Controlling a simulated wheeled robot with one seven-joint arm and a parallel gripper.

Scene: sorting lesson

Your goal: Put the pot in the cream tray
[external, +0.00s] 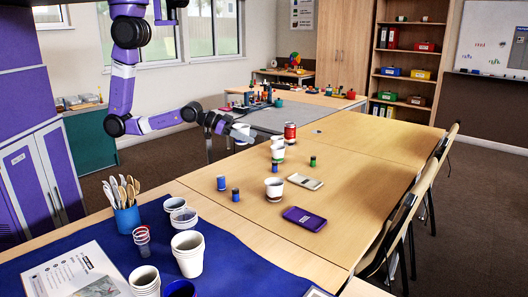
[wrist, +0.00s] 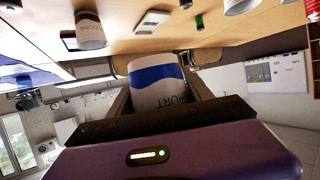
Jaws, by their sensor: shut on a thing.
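A white pot with a blue band and dark lettering (wrist: 157,75) is between the two fingers of my gripper (wrist: 160,97) in the wrist view, which looks upside down. My gripper is shut on it. In the external view my gripper (external: 224,126) is over the far left side of the wooden tables, and the held pot (external: 242,130) shows white at its fingers. The pot appears to be above the table, but the exact gap is hard to tell. I cannot pick out the cream tray with certainty in either view.
On the wooden table (external: 340,165) stand a brown-banded cup (external: 274,190), white cups (external: 278,153), a red can (external: 290,132), small batteries (external: 221,183), a pale device (external: 304,181) and a purple one (external: 308,219). Stacked cups (external: 187,255) stand on the blue cloth in front. Chairs line the right.

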